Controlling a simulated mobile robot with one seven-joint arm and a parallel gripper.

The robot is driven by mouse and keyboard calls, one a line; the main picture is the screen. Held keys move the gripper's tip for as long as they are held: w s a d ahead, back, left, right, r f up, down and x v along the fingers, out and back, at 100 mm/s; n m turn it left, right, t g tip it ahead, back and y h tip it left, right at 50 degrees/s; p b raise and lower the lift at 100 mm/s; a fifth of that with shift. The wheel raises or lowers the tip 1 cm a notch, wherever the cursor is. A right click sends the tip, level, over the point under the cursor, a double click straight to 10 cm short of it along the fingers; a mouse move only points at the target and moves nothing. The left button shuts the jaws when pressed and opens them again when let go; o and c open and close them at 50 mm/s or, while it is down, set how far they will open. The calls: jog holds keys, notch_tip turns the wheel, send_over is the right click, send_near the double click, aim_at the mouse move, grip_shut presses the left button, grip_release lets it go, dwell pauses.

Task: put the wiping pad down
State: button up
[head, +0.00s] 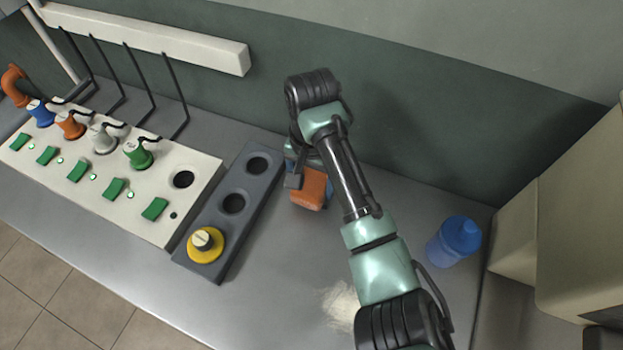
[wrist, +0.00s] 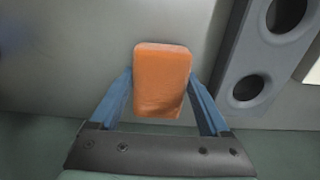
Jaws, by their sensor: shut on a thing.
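The wiping pad (head: 311,188) is an orange block near the back of the grey counter, just right of the dark holder block. In the wrist view the pad (wrist: 161,80) sits between the two blue fingers of my gripper (wrist: 161,92). My gripper (head: 308,180) is shut on it and points down at the counter. Whether the pad's underside touches the counter cannot be told. The arm hides part of the gripper in the head view.
The dark holder block (head: 257,194) has two empty round holes and a yellow-based knob (head: 206,244). Left of it is a white panel (head: 110,185) with green switches and coloured plugs. A blue container (head: 454,241) stands right. A pale powdery patch (head: 341,305) lies on the counter near the front.

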aim_at(312, 182)
jog(key=shift+f, duration=0.3)
jog(key=o, duration=1.2)
jog(key=shift+c, duration=0.2)
jog(key=shift+f+b, duration=0.1)
jog(key=shift+b, duration=0.8)
notch_tip(312, 182, up, 14)
jog(key=p, duration=0.5)
jog(key=shift+f+p, duration=0.25)
jog(key=shift+p, duration=0.1)
jog(key=shift+w, duration=0.1)
